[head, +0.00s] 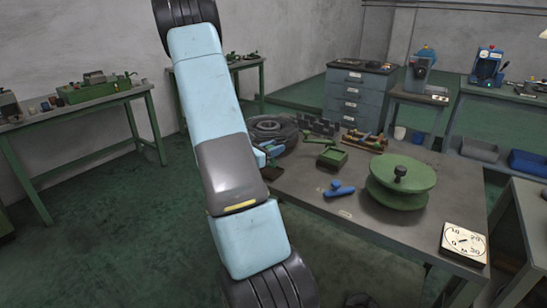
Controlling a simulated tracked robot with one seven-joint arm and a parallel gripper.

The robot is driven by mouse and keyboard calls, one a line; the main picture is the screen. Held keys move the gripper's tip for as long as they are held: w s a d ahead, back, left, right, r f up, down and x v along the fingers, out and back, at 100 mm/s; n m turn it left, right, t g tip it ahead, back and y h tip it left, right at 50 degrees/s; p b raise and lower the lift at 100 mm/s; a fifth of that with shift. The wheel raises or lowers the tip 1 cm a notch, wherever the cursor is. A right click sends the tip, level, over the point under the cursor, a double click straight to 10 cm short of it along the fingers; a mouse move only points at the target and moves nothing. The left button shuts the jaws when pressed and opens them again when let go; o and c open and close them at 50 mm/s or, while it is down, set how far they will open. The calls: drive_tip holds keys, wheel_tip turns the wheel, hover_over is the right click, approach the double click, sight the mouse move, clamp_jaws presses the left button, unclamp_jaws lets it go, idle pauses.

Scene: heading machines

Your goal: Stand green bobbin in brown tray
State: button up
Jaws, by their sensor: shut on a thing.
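A brown tray (350,140) lies near the back edge of the workbench, right of centre, with several small coloured pieces in it. A large green spool-shaped thing (400,173) with a black knob stands on the bench to the right; I cannot tell whether it is the task's bobbin. No other green bobbin shows clearly. My pale blue arm crosses the picture from the top to the bottom, left of centre. My gripper's jaws and anything in them are hidden behind it. Small blue and dark green parts show beside the arm, too covered to identify.
The workbench (300,185) carries a blue handled thing (340,189), a small green box (332,157), a dark ring (272,128) and a white dial plate (463,243). A grey drawer cabinet (357,95) stands behind. A side table (75,105) stands left; green floor is open before it.

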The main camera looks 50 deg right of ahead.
drive_tip(key=shift+w+d+f, duration=0.2)
drive_tip(key=shift+w+f, duration=0.1)
drive_tip(key=shift+f, duration=0.1)
drive_tip(key=shift+d+f, duration=0.35)
drive_tip(key=shift+f, duration=1.45)
drive_tip(key=shift+f, duration=0.1)
